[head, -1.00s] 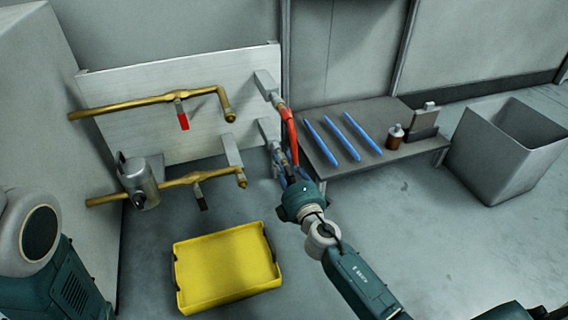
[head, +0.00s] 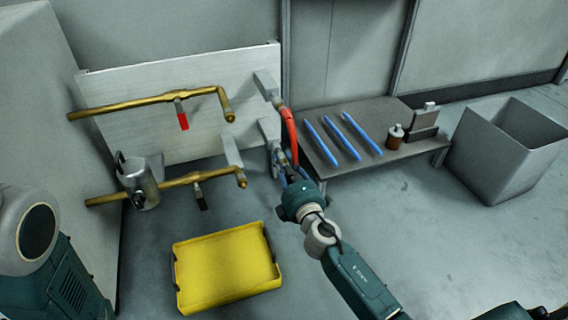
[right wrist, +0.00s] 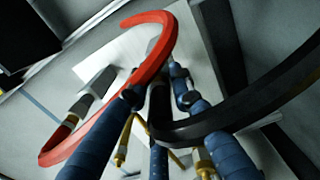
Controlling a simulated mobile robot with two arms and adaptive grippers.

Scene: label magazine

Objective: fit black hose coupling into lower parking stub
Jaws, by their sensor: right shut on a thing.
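My right gripper (head: 283,170) is at the lower parking stub (head: 270,132), the lower grey bracket at the panel's right edge. In the right wrist view its blue-wrapped fingers (right wrist: 157,92) are closed around the end of the black hose (right wrist: 240,108). The black coupling itself is mostly hidden between the fingers. I cannot tell whether it touches the stub or sits in it. The black hose curves off to the right in the wrist view. My left gripper is out of view; only part of that arm shows.
The red hose (head: 290,132) hangs from the upper bracket (head: 266,85), close to my right gripper. Brass pipes (head: 150,101) cross the white panel (head: 160,140). A yellow tray (head: 178,285) lies on the floor. A low table (head: 325,172) with blue rods stands at right, beside a grey bin (head: 500,170).

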